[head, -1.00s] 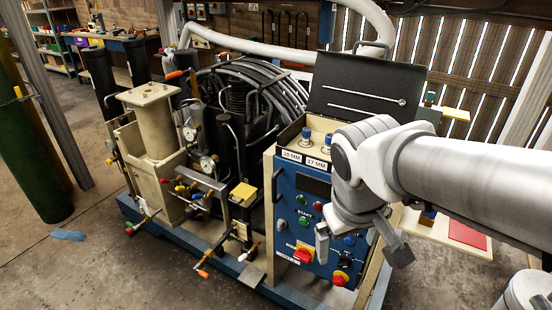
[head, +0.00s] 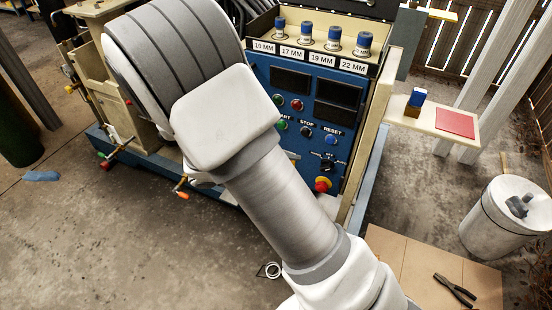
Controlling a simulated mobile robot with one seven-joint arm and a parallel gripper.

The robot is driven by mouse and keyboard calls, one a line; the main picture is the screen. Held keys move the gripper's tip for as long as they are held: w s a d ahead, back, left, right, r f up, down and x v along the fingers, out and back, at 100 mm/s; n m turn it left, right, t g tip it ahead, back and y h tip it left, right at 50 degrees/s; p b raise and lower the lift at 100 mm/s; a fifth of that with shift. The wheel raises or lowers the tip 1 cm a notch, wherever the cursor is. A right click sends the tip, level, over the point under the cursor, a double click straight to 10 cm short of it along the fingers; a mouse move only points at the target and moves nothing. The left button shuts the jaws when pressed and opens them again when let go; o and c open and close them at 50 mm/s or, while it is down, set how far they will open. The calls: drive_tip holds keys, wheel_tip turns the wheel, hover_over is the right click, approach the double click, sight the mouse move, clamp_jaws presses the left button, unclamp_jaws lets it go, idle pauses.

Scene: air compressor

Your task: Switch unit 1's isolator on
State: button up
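The blue control panel (head: 352,152) faces me in the middle of the head view, with dark displays and rows of coloured buttons.
Several blue-topped sockets (head: 333,38) stand above the panel. A side shelf (head: 438,124) with a red pad is at right. A white drum (head: 508,217) and pliers (head: 455,290) on a floor board (head: 410,260) are lower right. Open concrete floor lies in front.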

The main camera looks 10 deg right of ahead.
drive_tip(key=w+a+f+n+t+b, duration=0.25)
drive_tip(key=f+n+t, duration=0.2)
drive_tip(key=f, duration=0.25)
drive_tip(key=w+a+f+n+t+y+b, duration=0.1)
drive_tip(key=w+a+f+n+t+b, duration=0.1)
drive_tip(key=a+f+n+t, duration=0.4)
drive_tip(key=w+a+f+n+t+b, duration=0.1)
drive_tip(key=w+f+n+t+b, duration=0.2)
drive_tip(key=f, duration=0.5)
drive_tip(key=w+d+n+g+b, duration=0.1)
drive_tip(key=w+d+b, duration=0.3)
drive_tip(key=w+d, duration=0.6)
drive_tip(key=w, duration=0.2)
drive_tip(key=shift+w+d, duration=0.3)
drive_tip(key=shift+r, duration=0.1)
drive_tip(key=shift+c, duration=0.3)
drive_tip(key=c, duration=1.2)
